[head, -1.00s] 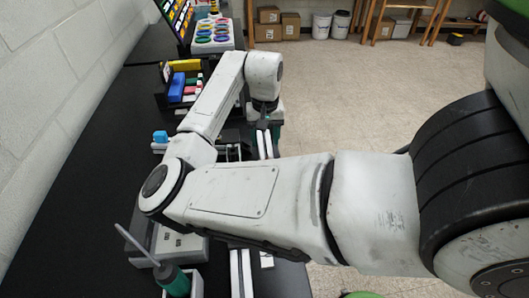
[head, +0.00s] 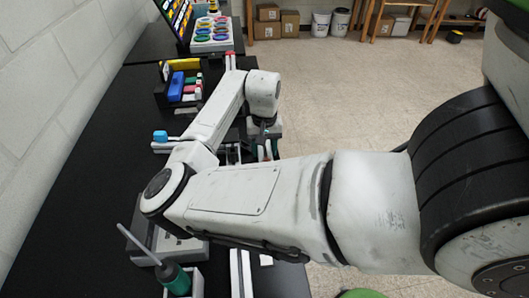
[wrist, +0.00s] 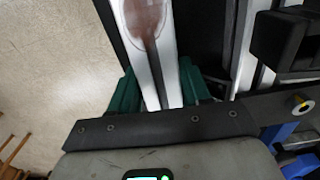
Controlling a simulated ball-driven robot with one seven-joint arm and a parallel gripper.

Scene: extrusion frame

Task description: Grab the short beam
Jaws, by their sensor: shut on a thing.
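A pale metal beam (wrist: 151,55) with a dark centre slot and a brown blotch runs up from between my gripper's green fingers in the wrist view. My gripper (wrist: 158,92) is shut on this beam. The cropped view does not show its far end, so I cannot tell its full length. In the head view my gripper (head: 268,145) hangs at the bench's right edge, mostly hidden by my arm.
A parallel pale rail (wrist: 243,45) lies right of the held beam. On the black bench (head: 75,185) are a bin of coloured blocks (head: 178,85), a tray of coloured rings (head: 211,32) and a green bottle (head: 174,279). Open floor (head: 335,95) lies right.

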